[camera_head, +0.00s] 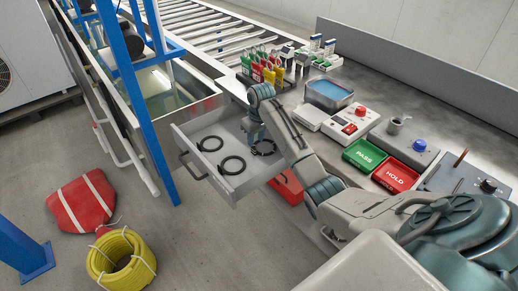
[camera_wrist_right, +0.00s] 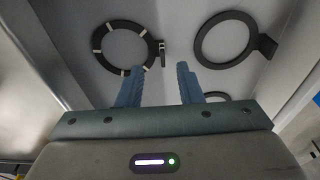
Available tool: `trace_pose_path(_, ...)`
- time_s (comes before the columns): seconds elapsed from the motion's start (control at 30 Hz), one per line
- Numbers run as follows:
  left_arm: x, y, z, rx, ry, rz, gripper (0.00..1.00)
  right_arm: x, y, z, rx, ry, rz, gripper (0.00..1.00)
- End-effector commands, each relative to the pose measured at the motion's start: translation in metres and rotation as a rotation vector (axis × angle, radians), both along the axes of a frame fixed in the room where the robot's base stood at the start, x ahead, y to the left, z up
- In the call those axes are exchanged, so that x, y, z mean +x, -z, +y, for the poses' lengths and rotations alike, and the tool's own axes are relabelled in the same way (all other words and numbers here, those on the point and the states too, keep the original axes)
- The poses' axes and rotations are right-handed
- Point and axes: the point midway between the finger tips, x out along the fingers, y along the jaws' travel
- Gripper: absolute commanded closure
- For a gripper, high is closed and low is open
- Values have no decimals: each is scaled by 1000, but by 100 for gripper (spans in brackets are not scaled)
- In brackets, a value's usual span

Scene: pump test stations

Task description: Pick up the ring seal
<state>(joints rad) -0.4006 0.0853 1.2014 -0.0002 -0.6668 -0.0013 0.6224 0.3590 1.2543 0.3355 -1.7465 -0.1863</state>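Several dark ring seals lie flat in an open grey drawer (camera_head: 262,177): a left ring (camera_head: 210,151), a front ring (camera_head: 232,174) and a right ring (camera_head: 264,155) near my gripper. In the right wrist view, one ring (camera_wrist_right: 98,60) carries pale bands and a small dark tab; another ring (camera_wrist_right: 198,52) is plain with a dark block at its side. A third ring (camera_wrist_right: 215,96) is mostly hidden behind a finger. My right gripper (camera_wrist_right: 159,75) is open and empty, its fingers apart over the drawer floor. My left gripper is out of view.
The bench beside the drawer holds a green PASS tray (camera_head: 364,156), a red HOLD tray (camera_head: 396,175), a blue-filled tray (camera_head: 329,93) and control boxes. A blue post (camera_head: 140,100) stands left of the drawer. A yellow hose coil (camera_head: 120,258) lies on the floor.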

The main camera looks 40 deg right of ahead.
Motion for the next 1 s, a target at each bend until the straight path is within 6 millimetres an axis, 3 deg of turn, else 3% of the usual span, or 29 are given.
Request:
trace_pose_path(0.4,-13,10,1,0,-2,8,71,9,49,4,0,0,1,67)
trace_pose_path(0.67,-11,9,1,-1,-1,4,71,9,52,3,-1,0,0,67)
trace_pose_path(0.83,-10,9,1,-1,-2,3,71,9,52,3,-1,0,0,97)
trace_pose_path(1.0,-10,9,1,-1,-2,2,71,9,52,3,-1,0,0,100)
